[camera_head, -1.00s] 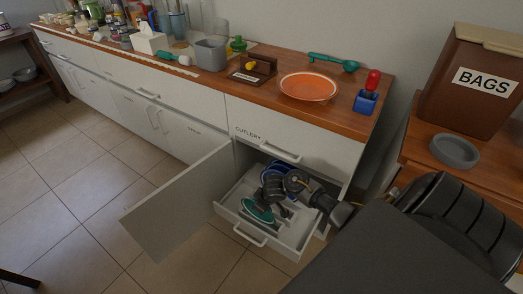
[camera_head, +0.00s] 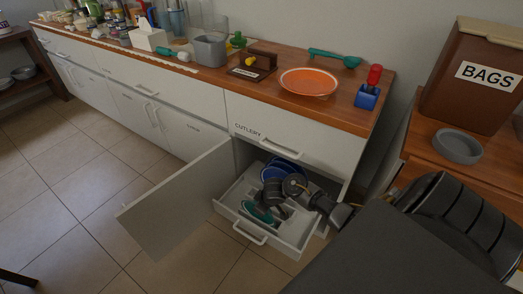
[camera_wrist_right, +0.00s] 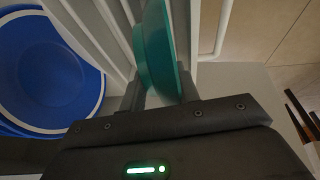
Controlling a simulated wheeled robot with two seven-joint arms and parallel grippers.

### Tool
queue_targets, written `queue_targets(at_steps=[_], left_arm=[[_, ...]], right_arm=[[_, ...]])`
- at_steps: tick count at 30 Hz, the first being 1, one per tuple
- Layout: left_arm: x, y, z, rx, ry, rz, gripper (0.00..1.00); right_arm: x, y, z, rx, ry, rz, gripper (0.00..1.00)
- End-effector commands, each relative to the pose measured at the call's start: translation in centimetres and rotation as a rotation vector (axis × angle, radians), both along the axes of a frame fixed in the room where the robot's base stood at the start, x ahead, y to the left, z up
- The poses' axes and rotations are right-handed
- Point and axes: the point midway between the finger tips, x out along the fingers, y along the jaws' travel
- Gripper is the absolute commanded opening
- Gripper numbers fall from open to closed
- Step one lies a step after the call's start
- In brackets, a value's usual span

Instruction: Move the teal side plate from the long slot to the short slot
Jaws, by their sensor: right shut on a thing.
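The teal side plate (camera_head: 256,212) is in the front part of the open drawer (camera_head: 228,205), partly hidden by my right gripper (camera_head: 268,198). In the right wrist view, the teal plate (camera_wrist_right: 158,50) stands nearly edge-on between the fingers of my right gripper (camera_wrist_right: 162,92), which is shut on it. White divider bars (camera_wrist_right: 100,25) run beside it. I cannot tell exactly which slot the plate is in or whether it touches the drawer floor. My left gripper is not in view.
Blue plates (camera_head: 284,168) with white rims stand at the back of the drawer, left of the gripper in the wrist view (camera_wrist_right: 50,65). An open cabinet door (camera_head: 180,200) stands left of the drawer. The counter above holds an orange plate (camera_head: 308,82).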

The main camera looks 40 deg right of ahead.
Motion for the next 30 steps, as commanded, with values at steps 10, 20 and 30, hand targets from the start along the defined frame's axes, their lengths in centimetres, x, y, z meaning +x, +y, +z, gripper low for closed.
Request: queue_targets(at_steps=[10, 20, 30], left_arm=[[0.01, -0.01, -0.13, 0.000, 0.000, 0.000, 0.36], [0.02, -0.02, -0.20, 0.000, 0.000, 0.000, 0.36], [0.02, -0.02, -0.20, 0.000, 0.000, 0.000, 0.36]], right_arm=[[0.00, 0.09, -0.12, 0.002, 0.000, 0.001, 0.00], [0.00, 0.11, -0.29, 0.002, 0.000, 0.002, 0.00], [-0.02, 0.05, -0.30, 0.001, 0.000, 0.000, 0.57]])
